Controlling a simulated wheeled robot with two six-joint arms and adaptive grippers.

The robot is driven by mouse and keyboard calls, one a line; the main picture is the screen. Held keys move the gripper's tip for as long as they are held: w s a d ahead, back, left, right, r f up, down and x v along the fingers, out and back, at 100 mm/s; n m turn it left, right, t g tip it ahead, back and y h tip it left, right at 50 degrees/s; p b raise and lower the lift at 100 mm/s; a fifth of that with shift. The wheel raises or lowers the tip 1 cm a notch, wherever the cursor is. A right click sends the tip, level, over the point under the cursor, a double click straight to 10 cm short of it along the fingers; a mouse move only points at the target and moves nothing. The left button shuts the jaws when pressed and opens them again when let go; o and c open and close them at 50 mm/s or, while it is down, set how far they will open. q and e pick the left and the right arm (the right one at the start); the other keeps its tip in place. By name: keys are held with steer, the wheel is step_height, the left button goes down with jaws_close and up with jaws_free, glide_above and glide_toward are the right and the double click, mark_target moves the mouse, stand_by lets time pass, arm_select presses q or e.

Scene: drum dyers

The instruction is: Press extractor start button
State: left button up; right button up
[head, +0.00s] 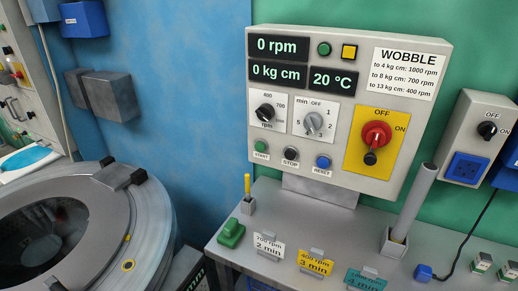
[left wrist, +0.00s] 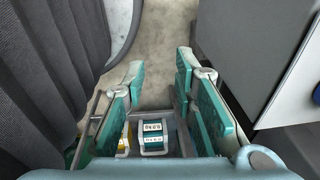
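The green start button (head: 261,146), labelled START, is at the lower left of the light grey control panel (head: 415,120) in the head view. A black STOP button (head: 290,154) and a blue RESET button (head: 322,162) sit to its right. The panel displays read 0 rpm, 0 kg cm and 20 °C. The red main switch (head: 376,134) is on a yellow plate. Neither gripper shows in the head view. In the left wrist view my left gripper (left wrist: 160,72) has its teal fingers apart with nothing between the tips, away from the panel.
The round metal drum machine (head: 158,237) stands at lower left. The grey bench (head: 292,203) below the panel holds a green block (head: 231,233), label cards (head: 269,245) and a grey tube (head: 413,205). A socket box (head: 473,135) hangs at right. Space before the panel face looks clear.

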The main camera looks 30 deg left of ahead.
arm_select(q)
jaws_close()
stand_by(1.0)
